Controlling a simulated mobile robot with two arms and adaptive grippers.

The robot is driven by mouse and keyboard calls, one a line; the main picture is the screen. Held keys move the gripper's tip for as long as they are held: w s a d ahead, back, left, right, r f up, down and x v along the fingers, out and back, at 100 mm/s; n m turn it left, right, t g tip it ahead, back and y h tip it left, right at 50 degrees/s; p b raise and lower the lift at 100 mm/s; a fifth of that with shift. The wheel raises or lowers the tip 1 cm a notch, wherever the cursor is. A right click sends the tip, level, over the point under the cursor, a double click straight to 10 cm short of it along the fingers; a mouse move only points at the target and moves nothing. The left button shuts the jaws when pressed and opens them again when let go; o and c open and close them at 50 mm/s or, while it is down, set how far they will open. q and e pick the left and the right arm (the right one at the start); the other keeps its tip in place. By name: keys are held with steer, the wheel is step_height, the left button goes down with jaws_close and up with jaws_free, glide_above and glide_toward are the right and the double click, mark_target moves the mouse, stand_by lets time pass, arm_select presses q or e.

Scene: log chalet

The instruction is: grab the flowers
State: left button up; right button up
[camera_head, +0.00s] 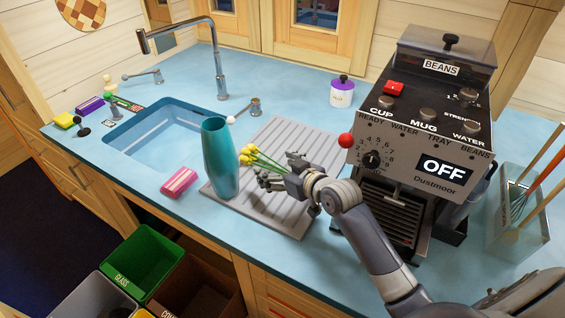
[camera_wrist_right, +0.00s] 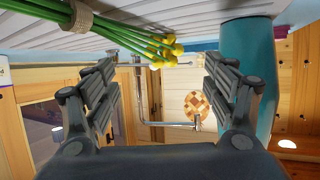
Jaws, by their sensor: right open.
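The flowers (camera_head: 252,155) are a bunch with yellow heads and green stems on the grey drainboard (camera_head: 292,132). In the right wrist view the flowers (camera_wrist_right: 135,38) show at the top, tied with a twine band. My right gripper (camera_head: 274,170) is open and empty, right by the bunch. In the right wrist view its two fingers (camera_wrist_right: 160,92) stand wide apart, with the flower heads at the upper edge of the gap. A teal vase (camera_head: 221,165) stands upright left of the gripper; the vase (camera_wrist_right: 247,70) is behind the right-hand finger in the wrist view. My left gripper is out of view.
The coffee machine (camera_head: 425,125) stands close on the right. A sink (camera_head: 150,140) with a tall tap (camera_head: 215,60) lies left. A pink sponge (camera_head: 179,182) is near the front edge. A white jar (camera_head: 342,93) stands behind. Open bins (camera_head: 148,262) are below.

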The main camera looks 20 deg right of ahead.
mark_target(262, 160)
steer(key=x, duration=0.3)
steer(key=shift+p+x, duration=0.55)
steer(key=shift+x, duration=1.65)
steer(key=shift+p+x, duration=0.35)
steer(key=shift+x, duration=0.5)
steer(key=shift+d, duration=0.1)
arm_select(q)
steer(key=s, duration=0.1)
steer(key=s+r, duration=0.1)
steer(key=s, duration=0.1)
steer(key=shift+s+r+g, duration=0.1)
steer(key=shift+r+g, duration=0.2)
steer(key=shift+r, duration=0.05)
arm_select(e)
steer(key=shift+c, duration=0.2)
steer(key=c, duration=0.9)
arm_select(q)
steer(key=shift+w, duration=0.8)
arm_select(e)
steer(key=shift+c, duration=1.1)
